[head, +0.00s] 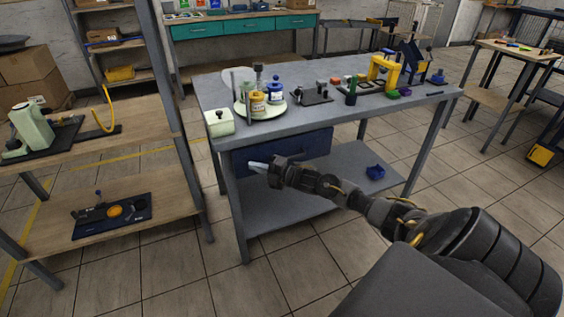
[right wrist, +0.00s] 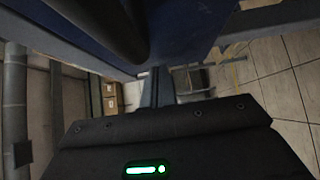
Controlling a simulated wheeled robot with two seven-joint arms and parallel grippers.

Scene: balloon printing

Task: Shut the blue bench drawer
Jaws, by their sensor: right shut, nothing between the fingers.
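The blue bench drawer (head: 305,148) hangs under the left half of the grey workbench top (head: 330,120). Its front looks close to the bench's front edge; I cannot tell whether a small gap remains. My right gripper (head: 255,166) is shut and empty, in front of the drawer's lower left part. Whether it touches the drawer cannot be told. In the right wrist view a blue surface (right wrist: 190,28), seemingly the drawer, fills the upper middle, close to the camera. My left gripper is not in view.
A round tray (head: 260,112) with jars and several tools stand on the bench top. A wooden rack (head: 135,220) stands left of the bench. The tiled floor in front is free.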

